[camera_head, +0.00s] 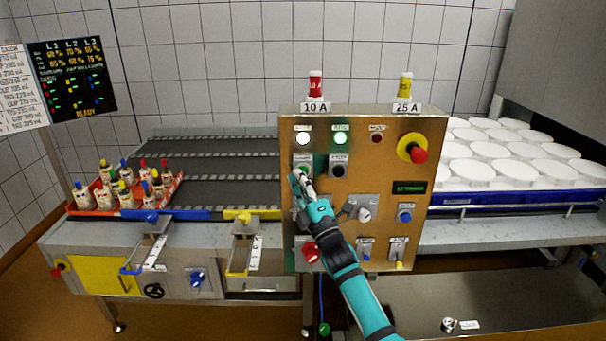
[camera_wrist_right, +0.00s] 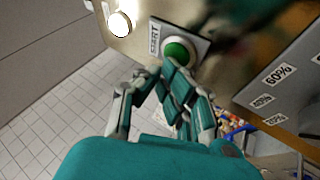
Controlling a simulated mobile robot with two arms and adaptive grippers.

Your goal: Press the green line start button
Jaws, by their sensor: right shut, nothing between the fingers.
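The green start button (camera_wrist_right: 178,52) sits in a pale ring on a plate labelled START in the right wrist view. In the head view the green button (camera_head: 304,168) is at the upper left of the control panel (camera_head: 360,118), partly covered by my gripper. My right gripper (camera_head: 296,176) is shut and empty, with its fingertips at the button's lower edge. In the right wrist view the closed fingertips (camera_wrist_right: 161,68) are right beside the button's rim. I cannot tell whether they touch it. My left gripper is not in view.
A black button (camera_head: 339,170) is just right of the green one. A red emergency stop (camera_head: 419,155) on yellow is at upper right. A white lamp (camera_head: 303,138) and a green lamp (camera_head: 340,138) are lit above. A selector knob (camera_head: 364,213) is right of my gripper.

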